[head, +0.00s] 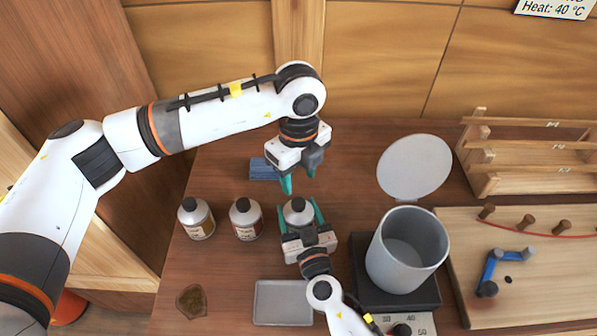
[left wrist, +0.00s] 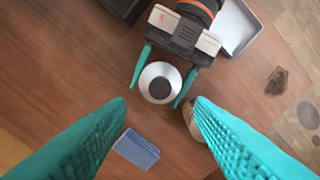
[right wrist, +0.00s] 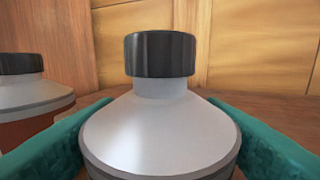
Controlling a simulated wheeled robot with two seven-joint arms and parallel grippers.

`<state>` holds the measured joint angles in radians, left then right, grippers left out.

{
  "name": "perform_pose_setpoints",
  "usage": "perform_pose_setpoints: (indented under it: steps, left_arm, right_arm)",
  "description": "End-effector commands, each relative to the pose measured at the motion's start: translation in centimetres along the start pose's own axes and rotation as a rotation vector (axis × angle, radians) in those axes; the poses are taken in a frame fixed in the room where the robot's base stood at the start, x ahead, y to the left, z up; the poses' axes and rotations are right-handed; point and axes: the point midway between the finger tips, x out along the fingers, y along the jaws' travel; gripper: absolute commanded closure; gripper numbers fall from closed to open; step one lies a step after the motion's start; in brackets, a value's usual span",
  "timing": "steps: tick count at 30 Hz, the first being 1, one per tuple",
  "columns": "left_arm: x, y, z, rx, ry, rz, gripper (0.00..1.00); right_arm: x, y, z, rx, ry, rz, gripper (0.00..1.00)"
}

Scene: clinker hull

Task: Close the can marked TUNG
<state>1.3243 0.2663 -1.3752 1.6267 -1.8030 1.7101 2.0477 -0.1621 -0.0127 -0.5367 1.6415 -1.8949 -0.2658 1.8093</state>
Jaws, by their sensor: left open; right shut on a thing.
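Three metal cans with black caps stand in a row in the head view: a left can (head: 196,218), a middle can (head: 246,219) and a right can (head: 299,212). I cannot read TUNG on any label. My right gripper (head: 300,222) is shut around the body of the right can, which stands upright. Its black cap (right wrist: 160,54) sits on the neck; I cannot tell how tight. My left gripper (head: 299,180) is open and empty, above and behind that can. In the left wrist view the held can (left wrist: 160,83) shows beyond the open fingers.
A blue folded cloth (head: 263,169) lies behind the cans. A grey tray (head: 283,303) lies in front. A grey pot (head: 407,250) with its lid raised stands on a black hotplate at right. A wooden rack (head: 490,160) and a pegged board (head: 530,290) are further right.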

Motion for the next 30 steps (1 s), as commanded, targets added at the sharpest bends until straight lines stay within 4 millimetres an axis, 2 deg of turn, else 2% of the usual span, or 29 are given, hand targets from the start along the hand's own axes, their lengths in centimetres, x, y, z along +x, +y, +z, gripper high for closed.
perform_pose_setpoints:
  steps: [4, 16, 30]
  left_arm:
    - [0.0, 0.0, 0.0, -0.057, 0.000, 0.000, 0.52]
    - [0.5, 0.0, 0.0, -0.060, -0.001, -0.001, 0.52]
    - [7.0, 0.0, 0.0, -0.061, -0.002, -0.001, 0.52]
  right_arm:
    - [0.0, 0.0, 0.0, 0.000, 0.000, 0.000, 1.00]
    - [0.0, 0.0, 0.0, 0.000, 0.000, 0.000, 1.00]
    - [0.0, 0.0, 0.0, 0.000, 0.000, 0.000, 1.00]
